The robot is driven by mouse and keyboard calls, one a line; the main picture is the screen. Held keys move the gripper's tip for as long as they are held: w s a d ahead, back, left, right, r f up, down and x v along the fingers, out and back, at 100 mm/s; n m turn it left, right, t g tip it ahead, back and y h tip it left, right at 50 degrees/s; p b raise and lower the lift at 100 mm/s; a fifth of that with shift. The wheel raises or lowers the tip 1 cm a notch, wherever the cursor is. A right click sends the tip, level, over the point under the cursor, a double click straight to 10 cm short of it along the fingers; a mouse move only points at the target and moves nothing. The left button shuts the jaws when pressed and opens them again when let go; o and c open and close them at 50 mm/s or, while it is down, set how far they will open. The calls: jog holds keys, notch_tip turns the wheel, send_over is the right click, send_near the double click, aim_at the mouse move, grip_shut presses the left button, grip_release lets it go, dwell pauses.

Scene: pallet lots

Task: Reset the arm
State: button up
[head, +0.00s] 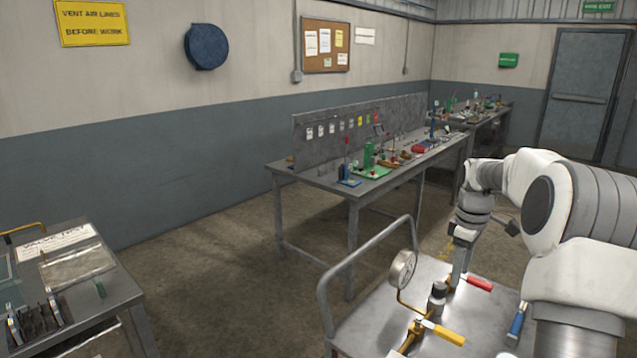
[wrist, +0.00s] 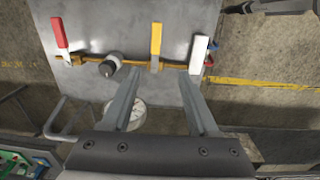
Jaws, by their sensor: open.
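My arm reaches from the right over a grey metal cart (head: 380,315). My gripper (wrist: 159,73) points down with its two fingers apart and nothing between the tips. It also shows in the head view (head: 460,268), above the cart. On the cart is a brass pipe (wrist: 180,65) with a red handle (wrist: 60,33), a yellow handle (wrist: 156,38) and a white handle (wrist: 198,50). The yellow handle appears just beyond the fingertips; I cannot tell whether they touch the pipe. A round gauge (head: 402,268) stands on the pipework, partly hidden by a finger in the wrist view.
The cart has a tubular rail (head: 362,252). A long bench (head: 350,185) with several small items stands along the back wall. Another bench (head: 115,285) is at the lower left. The floor (head: 220,255) between them is clear.

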jog(key=s+a+r+m+t+h, duration=0.1)
jog(key=s+a+r+m+t, duration=0.25)
jog(key=s+a+r, duration=1.05)
jog(key=s+a+f+m+t, duration=0.1)
jog(key=s+a+f+m, duration=0.1)
jog(key=s, duration=0.6)
jog(key=s+a+f+m+t+y, duration=0.1)
jog(key=s+a+f+m, duration=0.1)
jog(key=s+a, duration=0.3)
jog(key=s+m, duration=0.1)
jog(key=s, duration=0.2)
jog(key=shift+a+f, duration=0.2)
jog(key=shift+a, duration=0.05)
